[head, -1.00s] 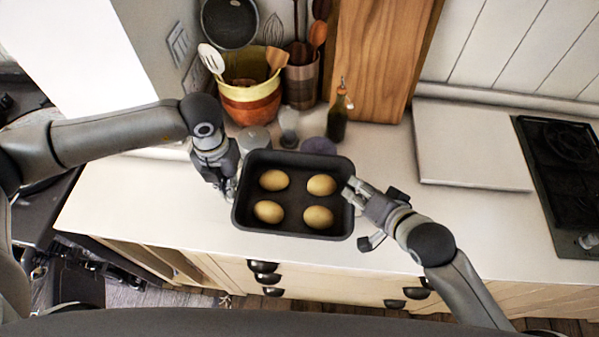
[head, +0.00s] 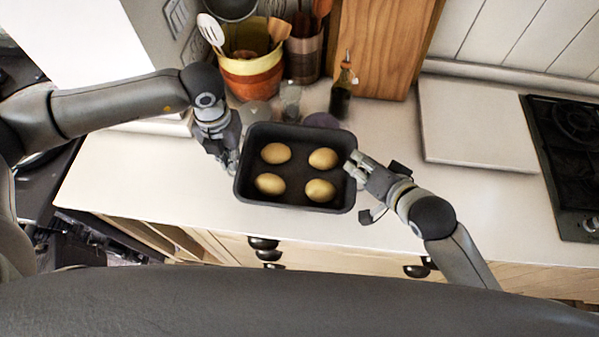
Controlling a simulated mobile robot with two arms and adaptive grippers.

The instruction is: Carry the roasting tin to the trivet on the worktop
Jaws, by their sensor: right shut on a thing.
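The dark roasting tin (head: 296,203) holds several round, golden-brown potato-like items (head: 275,153). It appears level, over the front part of the white worktop (head: 150,180); I cannot tell its height above it. My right gripper (head: 352,166) is shut on the tin's right rim. My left gripper (head: 232,165) is at the tin's left wall; its fingertips are partly hidden and I cannot tell whether they grip. No trivet is clearly identifiable. A dark purplish round thing (head: 321,120) shows partly behind the tin.
Behind the tin stand a yellow-and-orange utensil pot (head: 252,78), an oil bottle (head: 341,92), small glass jars (head: 290,100) and a wooden board (head: 385,45). A flat white slab (head: 475,125) lies right, beside the black hob (head: 570,150). Worktop between tin and slab is mostly clear.

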